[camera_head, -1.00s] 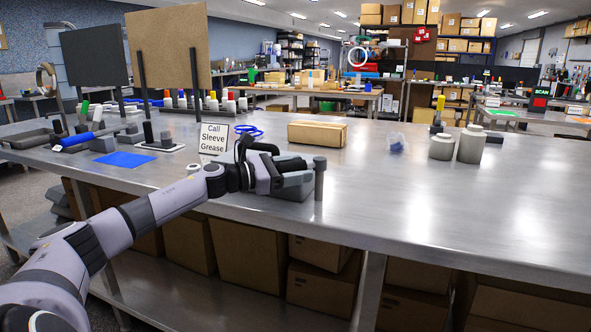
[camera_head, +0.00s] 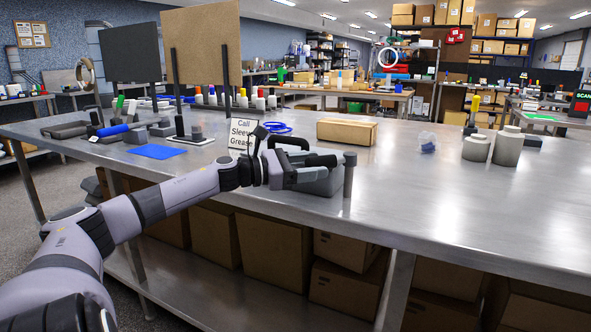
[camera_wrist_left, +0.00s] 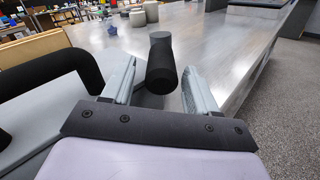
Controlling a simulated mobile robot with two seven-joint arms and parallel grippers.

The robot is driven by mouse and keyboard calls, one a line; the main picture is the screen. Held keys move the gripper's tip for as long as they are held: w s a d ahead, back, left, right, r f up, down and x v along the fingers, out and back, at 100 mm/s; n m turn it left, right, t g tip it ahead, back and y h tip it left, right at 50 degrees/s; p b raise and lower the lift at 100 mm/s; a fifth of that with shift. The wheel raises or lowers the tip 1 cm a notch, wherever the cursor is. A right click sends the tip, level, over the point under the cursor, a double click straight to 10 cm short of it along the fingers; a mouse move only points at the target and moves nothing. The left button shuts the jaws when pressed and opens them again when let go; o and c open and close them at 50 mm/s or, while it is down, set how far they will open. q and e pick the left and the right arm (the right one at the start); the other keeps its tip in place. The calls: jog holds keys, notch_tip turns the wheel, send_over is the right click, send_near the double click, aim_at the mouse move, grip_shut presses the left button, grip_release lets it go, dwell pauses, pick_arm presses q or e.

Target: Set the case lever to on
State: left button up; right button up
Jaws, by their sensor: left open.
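The grey case (camera_head: 322,187) sits near the table's front edge, with a black handle (camera_head: 291,140) on it. Its lever, a dark grey upright cylinder (camera_head: 349,176), stands at the case's right end. In the left wrist view, the lever's dark rounded end (camera_wrist_left: 160,62) shows between the two fingers, and the case (camera_wrist_left: 45,115) lies on the left. My left gripper (camera_head: 322,168) is open beside the lever, its fingers (camera_wrist_left: 155,88) on either side of it. Whether they touch it is unclear. Part of the case is hidden behind the gripper. My right gripper is not in view.
A "Call Sleeve Grease" sign (camera_head: 241,136) stands behind my left wrist. A cardboard box (camera_head: 347,131) and grey cylinders (camera_head: 508,146) stand farther back. A blue mat (camera_head: 157,152) lies to the left. The tabletop (camera_head: 430,195) right of the lever is clear.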

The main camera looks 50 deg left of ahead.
pick_arm(q)
jog(key=shift+v, duration=0.9)
jog(key=shift+p+v, duration=0.3)
jog(key=shift+v, duration=0.55)
